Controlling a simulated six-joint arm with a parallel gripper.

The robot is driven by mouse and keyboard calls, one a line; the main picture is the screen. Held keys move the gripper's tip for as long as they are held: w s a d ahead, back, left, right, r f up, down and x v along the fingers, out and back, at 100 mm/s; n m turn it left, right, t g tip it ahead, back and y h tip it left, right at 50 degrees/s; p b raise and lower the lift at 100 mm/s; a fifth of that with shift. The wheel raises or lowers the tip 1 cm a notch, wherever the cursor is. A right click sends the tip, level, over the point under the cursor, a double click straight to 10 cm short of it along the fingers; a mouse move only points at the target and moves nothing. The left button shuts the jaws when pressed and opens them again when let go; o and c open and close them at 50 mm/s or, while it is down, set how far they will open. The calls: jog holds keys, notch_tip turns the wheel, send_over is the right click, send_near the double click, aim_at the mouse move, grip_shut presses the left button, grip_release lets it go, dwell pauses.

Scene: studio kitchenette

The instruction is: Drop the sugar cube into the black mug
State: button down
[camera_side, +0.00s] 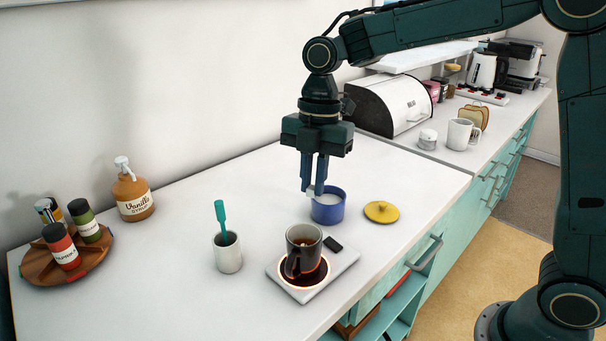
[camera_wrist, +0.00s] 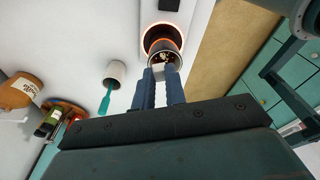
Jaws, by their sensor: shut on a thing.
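My gripper (camera_side: 315,186) points down with its fingers shut on a small white sugar cube (camera_side: 310,192). The cube is at the fingertips, by the rim of the blue sugar bowl (camera_side: 327,211); I cannot tell its exact height over the bowl. The cube also shows between the fingertips in the wrist view (camera_wrist: 158,69). The black mug (camera_side: 301,262) stands upright on a flat warmer (camera_side: 337,268) with a glowing orange ring, nearer the side camera than the bowl. It holds dark liquid. In the wrist view the mug (camera_wrist: 164,45) lies beyond the fingertips.
A yellow lid (camera_side: 381,212) lies right of the bowl. A white cup (camera_side: 227,255) with a teal-handled utensil (camera_side: 221,219) stands left of the mug. A syrup bottle (camera_side: 132,194) and a wooden turntable (camera_side: 70,262) with jars are far left. A bread bin (camera_side: 390,104) stands behind.

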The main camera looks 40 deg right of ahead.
aim_at(300, 257)
jog(key=shift+s+a+r, duration=0.1)
jog(key=shift+s+a, duration=0.7)
jog(key=shift+a, duration=0.1)
notch_tip(300, 257, down, 6)
dwell(0.3)
jog(key=c, duration=1.4)
grip_release()
jog(key=shift+o, duration=0.2)
jog(key=shift+r, duration=0.1)
